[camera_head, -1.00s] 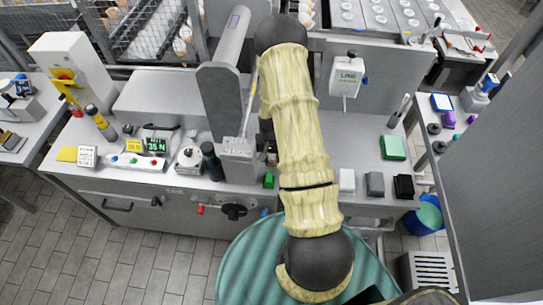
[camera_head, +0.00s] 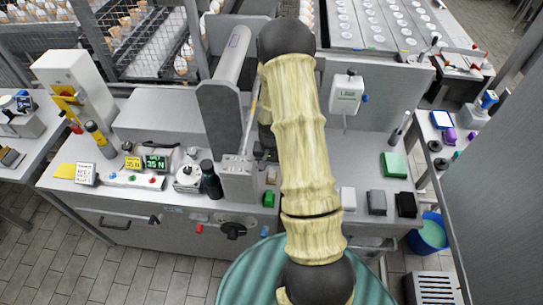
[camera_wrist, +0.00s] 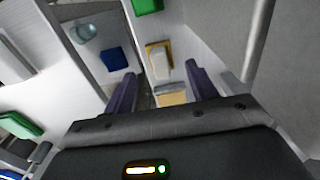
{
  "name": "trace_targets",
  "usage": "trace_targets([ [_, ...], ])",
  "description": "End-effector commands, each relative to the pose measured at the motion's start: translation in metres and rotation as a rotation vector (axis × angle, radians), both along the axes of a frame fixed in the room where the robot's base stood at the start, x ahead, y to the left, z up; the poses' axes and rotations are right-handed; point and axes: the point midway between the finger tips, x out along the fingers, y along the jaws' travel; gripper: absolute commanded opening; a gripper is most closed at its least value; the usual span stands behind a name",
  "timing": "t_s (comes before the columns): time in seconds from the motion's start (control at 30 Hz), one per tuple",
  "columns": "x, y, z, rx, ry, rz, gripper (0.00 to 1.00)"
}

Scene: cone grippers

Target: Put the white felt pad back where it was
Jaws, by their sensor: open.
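A small white block (camera_head: 348,200), which looks like the white felt pad, lies near the front edge of the grey bench, left of a grey block (camera_head: 377,202) and a black block (camera_head: 405,204). My gripper (camera_wrist: 162,84) is open in the wrist view, its two dark purple fingers apart. Beyond and between the fingers show a pale block in a yellowish frame (camera_wrist: 160,62) and a tan-edged pale piece (camera_wrist: 172,96). I cannot tell if either is felt. Nothing appears gripped. In the head view my arm hides the gripper and part of the bench.
A grey upright machine (camera_head: 232,120) stands close left of my arm. A wall box (camera_head: 346,94) is behind.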

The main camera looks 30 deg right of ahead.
Motion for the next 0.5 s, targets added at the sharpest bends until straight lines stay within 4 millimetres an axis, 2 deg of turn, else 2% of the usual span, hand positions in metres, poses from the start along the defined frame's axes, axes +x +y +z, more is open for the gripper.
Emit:
trace_targets([
  [0.3,0.000,0.000,0.047,-0.001,-0.004,0.001,0.57],
  [0.5,0.000,0.000,0.066,-0.001,-0.001,0.000,0.57],
])
